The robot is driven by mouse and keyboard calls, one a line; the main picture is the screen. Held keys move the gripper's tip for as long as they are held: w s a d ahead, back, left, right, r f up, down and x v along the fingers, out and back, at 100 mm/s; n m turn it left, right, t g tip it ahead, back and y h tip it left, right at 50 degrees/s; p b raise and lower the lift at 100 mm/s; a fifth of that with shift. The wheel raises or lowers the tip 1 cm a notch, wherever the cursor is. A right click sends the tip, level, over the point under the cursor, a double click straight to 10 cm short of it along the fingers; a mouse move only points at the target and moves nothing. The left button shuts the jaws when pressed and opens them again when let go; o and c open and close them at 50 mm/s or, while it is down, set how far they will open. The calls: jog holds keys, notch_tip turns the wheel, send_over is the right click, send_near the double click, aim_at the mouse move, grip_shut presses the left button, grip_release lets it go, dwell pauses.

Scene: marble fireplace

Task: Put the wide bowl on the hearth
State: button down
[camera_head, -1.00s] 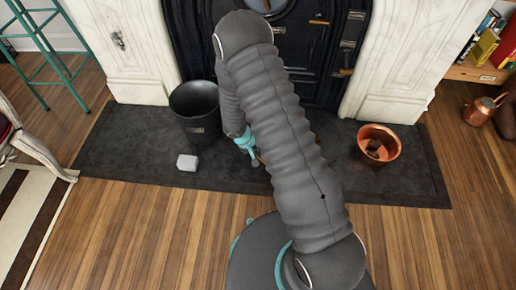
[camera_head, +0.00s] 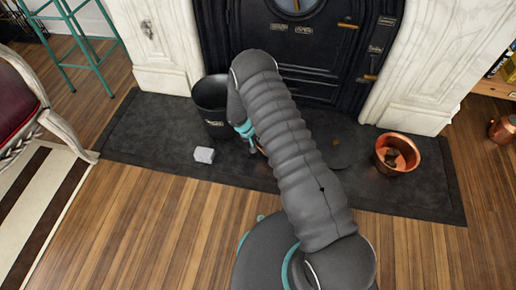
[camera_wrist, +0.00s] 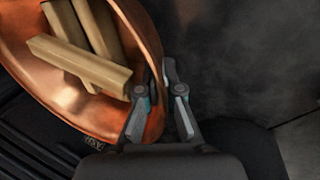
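The wide bowl (camera_wrist: 70,88) is copper, with several split wood sticks (camera_wrist: 85,62) lying in it. It fills the upper left of the wrist view. My gripper (camera_wrist: 162,75) has one finger inside the bowl's rim and one outside, the tips close together on the rim. In the head view my gripper (camera_head: 249,137) is partly behind my arm, and most of the bowl is hidden there. Only a small copper sliver shows by the fingers. The hearth (camera_head: 140,150) is a dark stone slab in front of the stove. I cannot tell whether the bowl touches it.
A black bucket (camera_head: 212,115) and a pale grey block (camera_head: 204,155) are left of my gripper on the hearth. A copper pot (camera_head: 397,153) stands on its right part. A chair (camera_head: 30,105) and striped rug (camera_head: 35,210) are at left. Wood floor in front is clear.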

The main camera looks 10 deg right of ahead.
aim_at(258, 153)
jog(key=shift+f, duration=1.9)
jog(key=shift+f+b, duration=0.2)
jog(key=shift+b, duration=0.15)
jog(key=c, duration=1.3)
grip_release()
jog(key=shift+r, duration=0.1)
